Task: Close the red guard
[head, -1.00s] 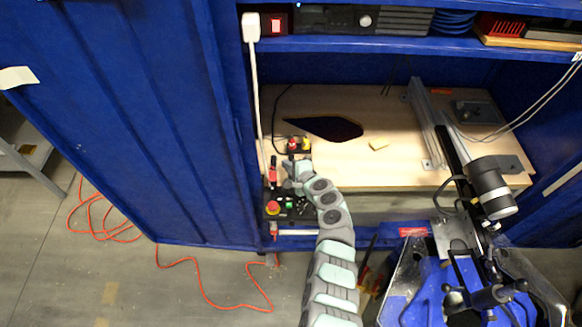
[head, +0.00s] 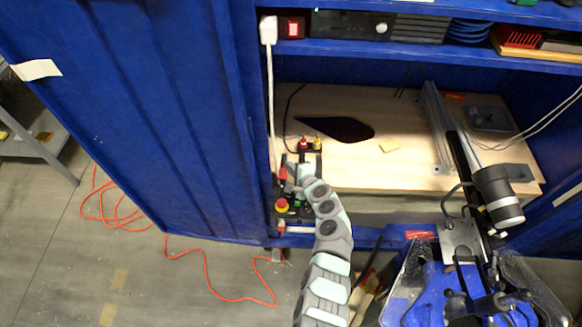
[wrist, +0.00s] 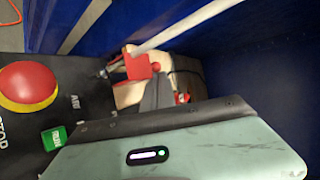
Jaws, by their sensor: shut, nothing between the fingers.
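The red guard (wrist: 138,64) shows in the wrist view as a small red piece near the top middle, close to the fingers of my gripper (wrist: 160,95). Whether they touch is hard to tell. In the head view the guard (head: 283,173) is a small red spot on the black control panel (head: 309,168), at the left of the bench. My gripper (head: 291,188) is just below it there, shut and empty. The guard's hinge and the switch under it are not clear, and my gripper hides part of the panel.
A red emergency button with a yellow ring (wrist: 28,85) and a green button (wrist: 54,138) are close beside my gripper. A white cable (head: 269,100) hangs down by the cabinet's blue side wall.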

